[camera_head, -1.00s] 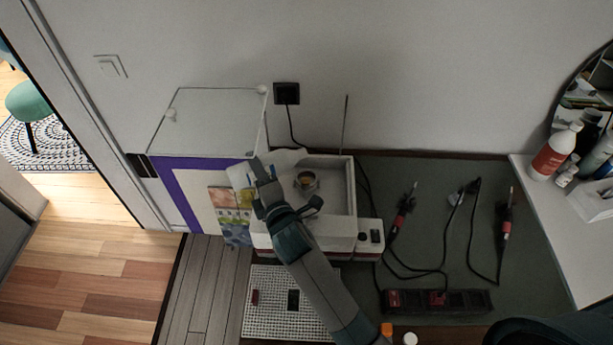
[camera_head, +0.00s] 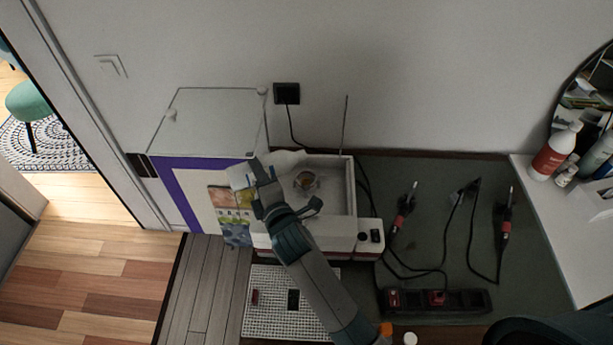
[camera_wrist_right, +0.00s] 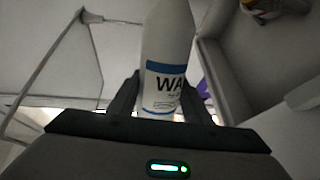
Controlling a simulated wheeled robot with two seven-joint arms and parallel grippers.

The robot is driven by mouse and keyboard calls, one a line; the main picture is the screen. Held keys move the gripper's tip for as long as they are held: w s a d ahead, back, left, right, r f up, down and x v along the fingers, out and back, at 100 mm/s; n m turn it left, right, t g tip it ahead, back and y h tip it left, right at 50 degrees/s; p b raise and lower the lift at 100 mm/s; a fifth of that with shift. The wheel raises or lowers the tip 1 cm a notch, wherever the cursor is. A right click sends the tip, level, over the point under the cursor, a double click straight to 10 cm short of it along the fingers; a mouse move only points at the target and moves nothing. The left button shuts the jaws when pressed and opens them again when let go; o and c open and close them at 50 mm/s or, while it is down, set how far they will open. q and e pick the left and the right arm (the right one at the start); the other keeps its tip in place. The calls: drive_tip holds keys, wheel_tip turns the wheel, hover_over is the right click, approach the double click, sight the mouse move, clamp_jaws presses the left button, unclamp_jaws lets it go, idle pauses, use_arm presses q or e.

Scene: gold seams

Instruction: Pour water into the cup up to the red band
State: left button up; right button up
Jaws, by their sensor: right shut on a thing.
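My right gripper (camera_head: 262,178) is shut on a white bottle (camera_wrist_right: 168,40) with blue bands and the letters "WA". In the head view the bottle (camera_head: 284,160) lies tilted across the fingers, its narrower end to the right, above the white box. The small cup (camera_head: 306,182) stands inside the box, right of the gripper and apart from it. Part of the cup also shows at the top right of the wrist view (camera_wrist_right: 262,8). Its red band and water level cannot be made out. My left gripper is not in view.
The white open box (camera_head: 338,208) has raised walls around the cup. A clear panel (camera_head: 210,120) stands behind left. A power strip (camera_head: 438,301) and corded tools (camera_head: 404,212) lie on the dark mat to the right. A white grid plate (camera_head: 275,318) lies in front.

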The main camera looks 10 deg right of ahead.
drive_tip(key=shift+s+a, duration=0.15)
drive_tip(key=shift+a, duration=0.15)
drive_tip(key=shift+s+a, duration=0.2)
drive_tip(key=shift+a, duration=0.25)
drive_tip(key=shift+c, duration=0.2)
drive_tip(key=shift+a+f, duration=0.1)
drive_tip(key=shift+a, duration=0.2)
drive_tip(key=shift+m, duration=0.3)
drive_tip(key=shift+a, duration=0.1)
drive_tip(key=n+b, duration=0.1)
drive_tip(key=f+n+b, duration=0.1)
drive_tip(key=shift+n+h+b, duration=0.3)
drive_tip(key=shift+r, duration=0.3)
